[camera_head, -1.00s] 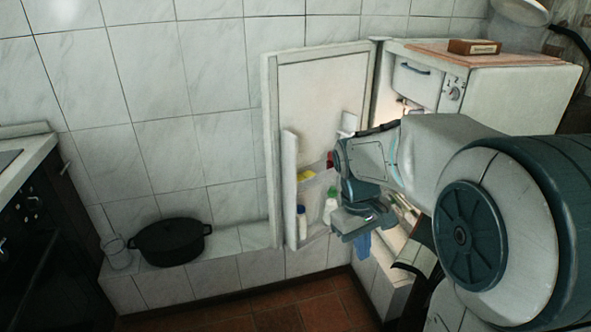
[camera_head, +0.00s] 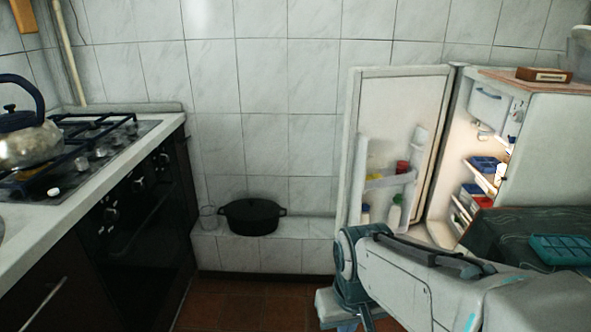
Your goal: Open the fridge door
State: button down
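The fridge (camera_head: 550,135) stands at the right against the tiled wall. Its door (camera_head: 398,110) is swung wide open to the left, with its inner side and shelves showing. Bottles (camera_head: 395,212) and a red-capped item (camera_head: 402,167) sit in the door shelves. The lit interior (camera_head: 460,165) shows shelves with blue and red packages. My gripper (camera_head: 345,322) is at the bottom edge, low in front of the door and apart from it in the picture. Its fingertips are cut off by the frame, so its opening does not show.
A black pot (camera_head: 251,216) and a glass (camera_head: 207,217) stand on the low tiled ledge (camera_head: 265,256). At the left are a gas stove (camera_head: 85,145) and a kettle (camera_head: 28,138). A small box (camera_head: 543,75) lies on top of the fridge. Red floor (camera_head: 240,303) is clear in the middle.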

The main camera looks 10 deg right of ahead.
aim_at(393, 113)
jog(key=u, duration=0.35)
jog(key=i, duration=1.2)
jog(key=z, duration=1.4)
jog(key=i, duration=0.45)
jog(key=z, duration=0.45)
